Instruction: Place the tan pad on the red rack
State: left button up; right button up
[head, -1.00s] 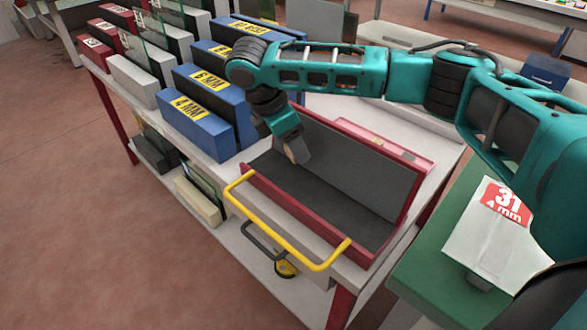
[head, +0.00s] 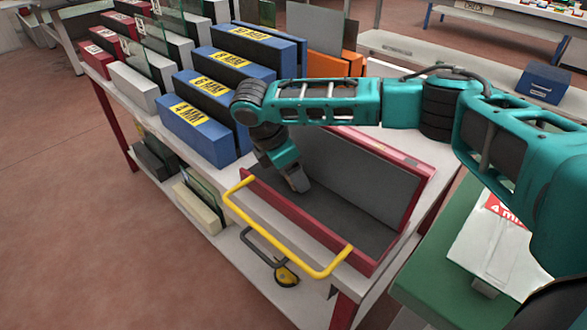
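My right gripper (head: 296,181) points down into the red-walled, grey-lined tray (head: 290,217) on the cart. Its fingertips are small and dark here, so I cannot tell whether they are open or shut. No tan pad can be made out clearly at the fingertips. A cream-tan block (head: 200,208) leans on the cart's lower shelf. Red racks (head: 97,60) with white labels stand at the far left end of the cart top. My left gripper is out of view.
Blue racks (head: 196,127) with yellow thickness labels stand left of the tray. A yellow handle (head: 285,243) runs along the tray's front. Orange blocks (head: 325,64) stand behind my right arm. A green surface with a white labelled sheet (head: 492,246) is at the right.

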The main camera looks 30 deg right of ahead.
jog(key=shift+a+r, duration=0.1)
jog(key=shift+r, duration=0.35)
jog(key=p+v, duration=0.3)
jog(key=v, duration=0.8)
jog(key=shift+r, duration=0.25)
